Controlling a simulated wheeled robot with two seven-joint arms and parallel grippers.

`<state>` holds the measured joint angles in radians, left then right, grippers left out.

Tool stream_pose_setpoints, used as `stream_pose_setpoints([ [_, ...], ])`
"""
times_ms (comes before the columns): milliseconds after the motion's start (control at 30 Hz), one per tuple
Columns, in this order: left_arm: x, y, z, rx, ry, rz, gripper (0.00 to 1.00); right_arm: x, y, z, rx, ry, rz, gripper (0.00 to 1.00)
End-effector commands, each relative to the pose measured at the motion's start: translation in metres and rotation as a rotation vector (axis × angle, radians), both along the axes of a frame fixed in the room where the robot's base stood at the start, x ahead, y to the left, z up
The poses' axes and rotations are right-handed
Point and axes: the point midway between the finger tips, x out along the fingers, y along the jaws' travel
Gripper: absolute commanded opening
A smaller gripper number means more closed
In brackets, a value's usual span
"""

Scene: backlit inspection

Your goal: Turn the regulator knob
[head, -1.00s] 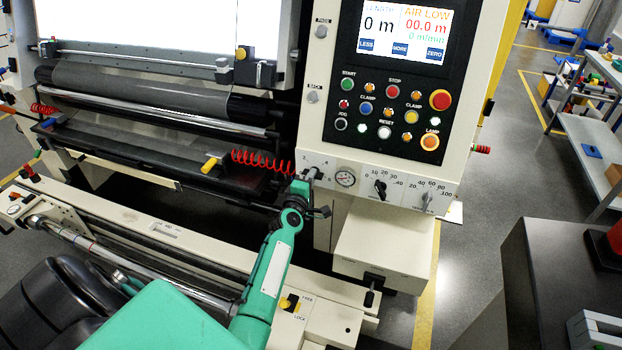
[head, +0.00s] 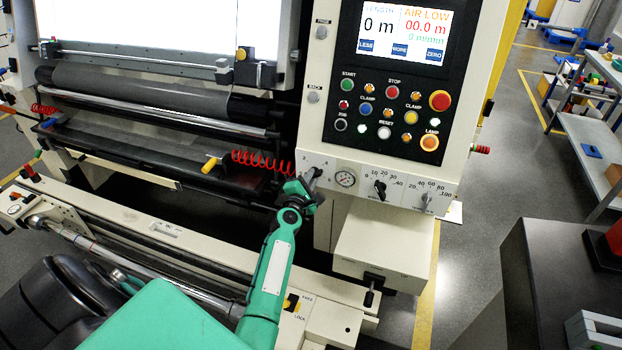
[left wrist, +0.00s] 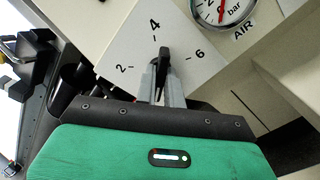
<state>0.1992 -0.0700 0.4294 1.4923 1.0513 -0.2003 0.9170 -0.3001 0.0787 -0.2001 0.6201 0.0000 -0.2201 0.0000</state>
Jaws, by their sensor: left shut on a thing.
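The regulator knob (left wrist: 164,58) is black and sits on a white panel with a scale marked 2, 4 and 6. In the left wrist view its visible tip points close to the 4. My left gripper (left wrist: 160,82) is shut on the knob, and its fingers hide most of it. In the head view the left gripper (head: 312,178) reaches the left end of the panel strip, and the knob is largely hidden there. My right gripper is not in view.
An air gauge (head: 345,178) sits just right of the knob; it also shows in the wrist view (left wrist: 222,8). Two more dials, a black one (head: 380,189) and a grey one (head: 427,197), follow. The screen (head: 403,33) reads AIR LOW. A red coiled hose (head: 262,160) hangs left.

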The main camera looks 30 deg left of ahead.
Motion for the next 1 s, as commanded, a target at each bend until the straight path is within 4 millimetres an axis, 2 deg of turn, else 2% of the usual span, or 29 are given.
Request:
stream_pose_setpoints([
  [333, 0.0, 0.0, -0.001, -0.005, -0.001, 0.001, 0.0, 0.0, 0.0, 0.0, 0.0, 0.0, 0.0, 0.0],
  [367, 0.0, 0.0, -0.001, -0.005, -0.001, 0.001, 0.12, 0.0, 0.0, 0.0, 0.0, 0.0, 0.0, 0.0],
  [467, 0.0, 0.0, -0.001, -0.005, -0.001, 0.001, 0.32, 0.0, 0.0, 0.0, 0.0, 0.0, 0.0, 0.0],
  [800, -0.002, 0.0, 0.0, -0.003, -0.001, 0.0, 0.32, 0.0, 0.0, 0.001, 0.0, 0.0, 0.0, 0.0],
  [1000, -0.023, -0.006, 0.0, -0.002, 0.002, 0.0, 0.32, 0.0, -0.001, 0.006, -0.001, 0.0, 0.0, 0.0],
])
